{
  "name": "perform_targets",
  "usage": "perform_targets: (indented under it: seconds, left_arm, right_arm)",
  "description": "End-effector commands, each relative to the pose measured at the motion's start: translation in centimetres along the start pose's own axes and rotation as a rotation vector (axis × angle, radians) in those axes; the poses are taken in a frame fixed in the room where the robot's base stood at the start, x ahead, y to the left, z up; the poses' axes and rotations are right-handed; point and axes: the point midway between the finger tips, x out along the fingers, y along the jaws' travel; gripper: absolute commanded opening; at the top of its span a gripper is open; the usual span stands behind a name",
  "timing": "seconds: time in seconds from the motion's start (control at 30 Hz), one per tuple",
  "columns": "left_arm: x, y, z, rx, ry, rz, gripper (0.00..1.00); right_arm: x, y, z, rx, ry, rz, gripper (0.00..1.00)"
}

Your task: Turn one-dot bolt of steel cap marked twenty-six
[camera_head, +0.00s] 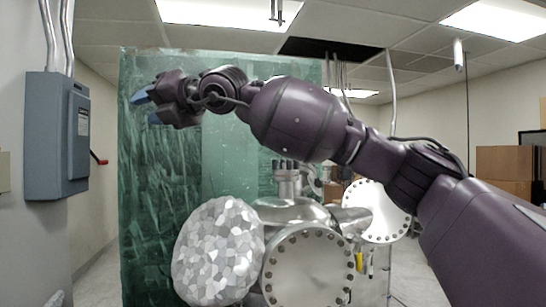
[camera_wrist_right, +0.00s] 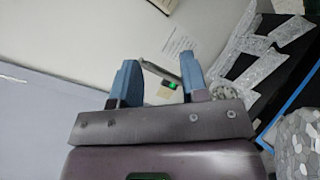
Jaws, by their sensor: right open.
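A vacuum vessel of bare steel stands low in the middle of the head view. A large round steel cap (camera_head: 308,270) ringed with bolts faces me at its front. A second bolted round cap (camera_head: 372,208) is to the right, partly hidden behind my right arm. I cannot read a number or bolt dots on either. My right gripper (camera_head: 146,107) is raised at the upper left, well above and away from the caps. It is open, with blue fingers. They also show in the right wrist view (camera_wrist_right: 158,68), apart with nothing gripped. My left gripper is not in view.
A faceted silvery rounded body (camera_head: 218,252) sits left of the front cap. A translucent green panel (camera_head: 160,200) stands behind the vessel. A grey electrical box (camera_head: 57,135) with a red lever is on the left wall. Cardboard boxes (camera_head: 504,165) are at the right.

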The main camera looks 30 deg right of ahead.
Motion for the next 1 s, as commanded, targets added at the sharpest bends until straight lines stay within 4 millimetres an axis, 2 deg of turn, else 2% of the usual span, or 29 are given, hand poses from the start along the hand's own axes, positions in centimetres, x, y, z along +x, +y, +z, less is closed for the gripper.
perform_targets:
  seconds: [0.1,0.27,0.5,0.63,0.8,1.0]
  left_arm:
    - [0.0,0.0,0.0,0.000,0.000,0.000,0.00]
    - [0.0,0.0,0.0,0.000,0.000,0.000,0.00]
    - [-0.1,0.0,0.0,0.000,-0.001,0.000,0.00]
    - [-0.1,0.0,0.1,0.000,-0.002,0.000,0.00]
    - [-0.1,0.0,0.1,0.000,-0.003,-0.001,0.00]
    - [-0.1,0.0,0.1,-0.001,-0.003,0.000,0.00]
  right_arm:
    - [-0.2,-3.4,0.1,-0.085,-0.001,-0.202,0.41]
    - [-1.6,-7.9,0.8,-0.176,-0.029,-0.481,0.41]
    - [-5.6,-12.9,2.8,-0.251,-0.122,-0.890,0.41]
    - [-8.6,-14.5,3.9,-0.257,-0.193,-1.102,0.41]
    - [-12.3,-15.6,4.6,-0.230,-0.275,-1.337,0.41]
    - [-14.8,-16.1,4.3,-0.180,-0.302,-1.484,0.41]
